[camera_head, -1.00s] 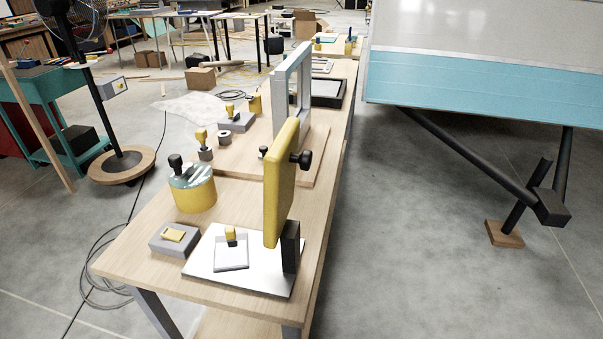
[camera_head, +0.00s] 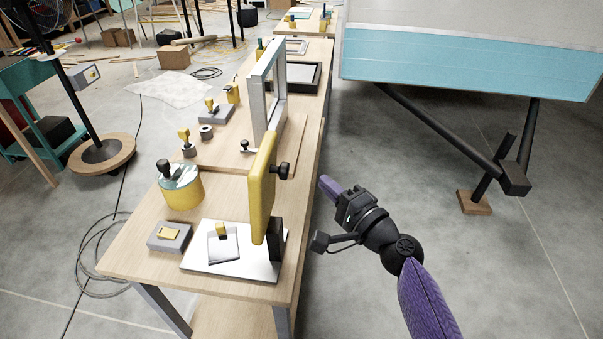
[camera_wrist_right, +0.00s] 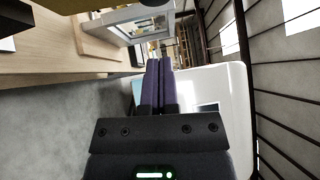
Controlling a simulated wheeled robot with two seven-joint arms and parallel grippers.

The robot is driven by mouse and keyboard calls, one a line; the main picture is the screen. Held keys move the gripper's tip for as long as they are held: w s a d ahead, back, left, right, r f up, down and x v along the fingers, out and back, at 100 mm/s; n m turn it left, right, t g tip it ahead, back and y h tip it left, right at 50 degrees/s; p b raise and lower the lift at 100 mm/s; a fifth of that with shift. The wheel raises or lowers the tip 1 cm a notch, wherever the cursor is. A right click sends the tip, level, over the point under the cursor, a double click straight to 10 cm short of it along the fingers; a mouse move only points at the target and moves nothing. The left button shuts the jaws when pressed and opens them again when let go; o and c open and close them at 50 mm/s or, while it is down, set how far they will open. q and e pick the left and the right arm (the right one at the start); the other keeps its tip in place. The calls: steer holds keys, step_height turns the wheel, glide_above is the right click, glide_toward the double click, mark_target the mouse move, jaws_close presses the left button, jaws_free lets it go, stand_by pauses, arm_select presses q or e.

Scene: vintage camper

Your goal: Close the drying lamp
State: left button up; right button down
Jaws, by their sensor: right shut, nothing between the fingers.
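The drying lamp stands on the bench with its yellow panel (camera_head: 261,190) raised upright from a black hinge block (camera_head: 276,240) at the right edge of a white base plate (camera_head: 210,262). A black knob (camera_head: 282,171) sticks out from the panel's right face. A small square piece with a yellow grip (camera_head: 222,245) lies on the base plate. My right gripper (camera_head: 327,186) is shut and empty, to the right of the panel and apart from it, beyond the bench edge. Its purple fingers (camera_wrist_right: 158,85) are together in the right wrist view. My left gripper is not in view.
A yellow pot (camera_head: 183,192) and a grey box with a yellow switch (camera_head: 170,237) stand left of the lamp. An upright grey frame (camera_head: 268,95) stands behind it. A teal-and-grey camper panel (camera_head: 460,65) is at the right. Floor right of the bench is open.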

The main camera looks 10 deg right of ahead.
steer(key=shift+w+a+r+p, duration=0.15)
steer(key=shift+w+a, duration=0.25)
steer(key=shift+a, duration=0.4)
steer(key=shift+w+a+p, duration=0.2)
steer(key=shift+w+a, duration=0.25)
steer(key=shift+a, duration=0.35)
steer(key=shift+w+a+r+p, duration=0.15)
steer(key=shift+w+a, duration=0.25)
steer(key=shift+a, duration=0.4)
